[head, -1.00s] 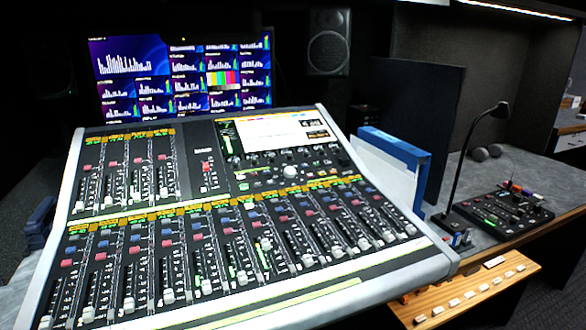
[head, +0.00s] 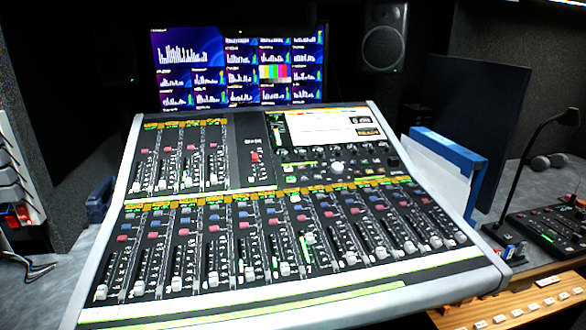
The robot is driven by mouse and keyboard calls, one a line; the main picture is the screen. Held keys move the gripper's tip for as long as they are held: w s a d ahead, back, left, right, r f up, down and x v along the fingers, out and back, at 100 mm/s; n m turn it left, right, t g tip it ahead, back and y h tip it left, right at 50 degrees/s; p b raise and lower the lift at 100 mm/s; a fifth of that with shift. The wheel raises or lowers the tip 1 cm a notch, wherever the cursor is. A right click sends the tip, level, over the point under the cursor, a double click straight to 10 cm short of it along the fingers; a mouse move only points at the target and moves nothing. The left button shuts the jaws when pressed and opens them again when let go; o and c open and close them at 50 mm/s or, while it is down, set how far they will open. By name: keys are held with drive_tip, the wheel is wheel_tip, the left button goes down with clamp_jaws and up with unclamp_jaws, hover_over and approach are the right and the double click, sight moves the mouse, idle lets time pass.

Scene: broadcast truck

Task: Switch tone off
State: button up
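An audio mixing console (head: 290,292) fills the middle of the head view, with two banks of faders and rows of red and blue buttons. A small screen (head: 325,126) sits in its upper right part, above several knobs and a lit green button (head: 291,178). A red switch (head: 254,157) stands on the dark panel between the upper faders and the screen. I cannot read which control is marked tone. A smaller control panel (head: 553,232) with lit buttons lies at the right edge, partly cut off. My gripper is not in view.
A monitor wall (head: 240,66) with level graphs and colour bars stands behind the console, beside a speaker (head: 384,38). A gooseneck microphone (head: 530,150) rises at the right, near a blue-edged folder (head: 448,150). A wooden strip with white keys (head: 520,310) sits at lower right.

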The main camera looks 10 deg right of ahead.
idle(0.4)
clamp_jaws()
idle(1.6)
